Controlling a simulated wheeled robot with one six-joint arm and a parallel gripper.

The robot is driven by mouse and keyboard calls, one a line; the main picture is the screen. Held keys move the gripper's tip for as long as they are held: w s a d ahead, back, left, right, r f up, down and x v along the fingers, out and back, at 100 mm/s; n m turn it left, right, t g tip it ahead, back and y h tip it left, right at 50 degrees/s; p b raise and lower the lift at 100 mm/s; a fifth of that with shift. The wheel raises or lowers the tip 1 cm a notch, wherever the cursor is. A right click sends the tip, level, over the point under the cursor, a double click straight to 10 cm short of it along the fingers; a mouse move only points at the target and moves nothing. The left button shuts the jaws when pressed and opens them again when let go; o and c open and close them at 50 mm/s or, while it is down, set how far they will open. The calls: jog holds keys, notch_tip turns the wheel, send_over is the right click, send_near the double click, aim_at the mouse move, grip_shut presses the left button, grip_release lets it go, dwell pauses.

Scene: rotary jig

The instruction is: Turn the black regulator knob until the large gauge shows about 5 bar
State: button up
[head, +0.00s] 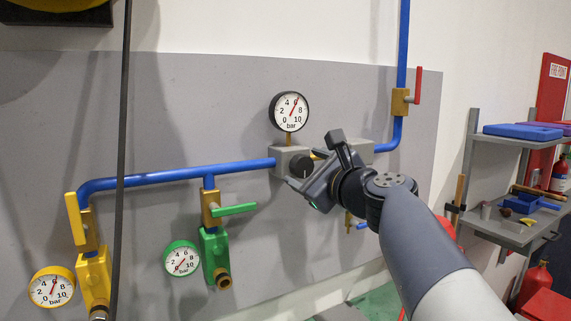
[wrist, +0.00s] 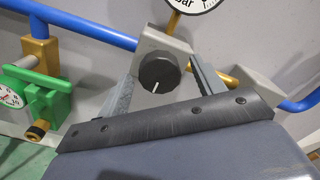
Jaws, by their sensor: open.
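The black regulator knob (head: 302,165) sits on a grey block (head: 281,158) in the blue pipe line. In the wrist view the knob (wrist: 159,73) shows a white mark pointing down, slightly left. My gripper (head: 318,162) is open in front of the knob. In the wrist view the knob appears between the two fingers of my gripper (wrist: 163,72); I cannot tell whether they touch it. The large black-rimmed gauge (head: 289,111) stands above the block, its red needle up and slightly right, near 6. Only its lower edge (wrist: 193,4) shows in the wrist view.
A yellow valve (head: 75,219) with gauge (head: 51,287) and a green valve (head: 234,210) with gauge (head: 182,258) are at left. A red-handled valve (head: 417,86) is right of the large gauge. A black cable (head: 122,150) hangs at left. Shelves (head: 515,231) stand far right.

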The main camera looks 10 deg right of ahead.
jog(key=shift+w+a, duration=0.2)
jog(key=shift+w, duration=0.25)
jog(key=c, duration=1)
jog(key=shift+o, duration=0.2)
jog(key=shift+f+n+b, duration=0.1)
jog(key=shift+n+b, duration=0.3)
jog(key=n+b, duration=0.2)
jog(key=shift+f+n, duration=0.15)
jog(key=shift+n, duration=0.15)
jog(key=shift+n+b, duration=1.55)
jog(key=shift+n, duration=0.35)
